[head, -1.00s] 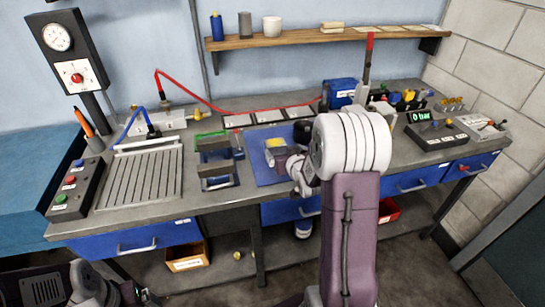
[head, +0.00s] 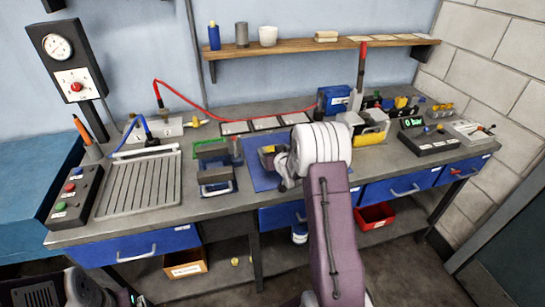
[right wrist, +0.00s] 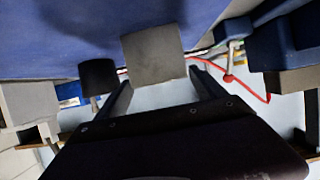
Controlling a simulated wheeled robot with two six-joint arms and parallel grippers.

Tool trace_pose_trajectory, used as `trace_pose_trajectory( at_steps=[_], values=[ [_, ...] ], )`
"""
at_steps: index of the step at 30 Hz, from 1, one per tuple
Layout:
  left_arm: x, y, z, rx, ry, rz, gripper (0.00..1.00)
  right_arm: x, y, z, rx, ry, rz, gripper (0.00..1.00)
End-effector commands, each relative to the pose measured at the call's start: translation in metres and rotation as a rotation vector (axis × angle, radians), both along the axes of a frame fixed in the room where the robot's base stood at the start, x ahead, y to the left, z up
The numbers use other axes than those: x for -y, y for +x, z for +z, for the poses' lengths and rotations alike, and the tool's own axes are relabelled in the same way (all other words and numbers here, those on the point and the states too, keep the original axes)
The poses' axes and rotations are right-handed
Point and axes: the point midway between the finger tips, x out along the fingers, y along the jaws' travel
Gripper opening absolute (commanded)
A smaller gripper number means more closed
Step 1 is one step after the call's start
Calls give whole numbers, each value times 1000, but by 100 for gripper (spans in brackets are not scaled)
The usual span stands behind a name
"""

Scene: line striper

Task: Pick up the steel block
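The steel block (right wrist: 153,53) is a plain grey, squarish block in the right wrist view, seen in front of the blue mat. My right gripper (right wrist: 160,77) has its fingers spread, one toward each side of the block. I cannot tell whether the fingertips touch it. In the head view my right gripper (head: 283,167) is low over the blue mat (head: 262,181), beside a small yellow-and-dark thing (head: 268,152). The block is not clear there, partly hidden by the wrist. My left gripper (head: 135,297) is at the lower left edge, only partly in view.
A dark vise-like fixture (head: 214,180) stands just left of the mat. A grey holder with a yellow part (head: 372,137) is right of my arm. A ribbed tray (head: 140,185) and a button box (head: 75,195) are at left. A red hose (head: 180,100) runs along the back.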

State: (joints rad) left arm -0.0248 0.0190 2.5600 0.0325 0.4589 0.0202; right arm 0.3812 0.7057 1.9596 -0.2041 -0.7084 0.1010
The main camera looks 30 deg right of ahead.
Motion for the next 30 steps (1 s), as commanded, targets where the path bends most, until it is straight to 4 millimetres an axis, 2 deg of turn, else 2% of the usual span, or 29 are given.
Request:
trace_pose_trajectory(
  at_steps=[1,6,8,19,26,30],
  values=[
    [0,0,0,0,0,0,91,0,0,0,0,0,0,63],
    [0,0,0,0,0,0,91,0,0,0,0,0,0,16],
    [0,0,0,0,0,0,91,0,0,0,0,0,0,0],
    [0,0,0,0,0,0,91,0,1,10,7,-2,1,0],
    [0,0,0,0,0,0,91,0,1,46,10,-3,0,0],
    [0,0,2,0,0,0,91,22,-20,61,5,-4,-4,0]
  ],
)
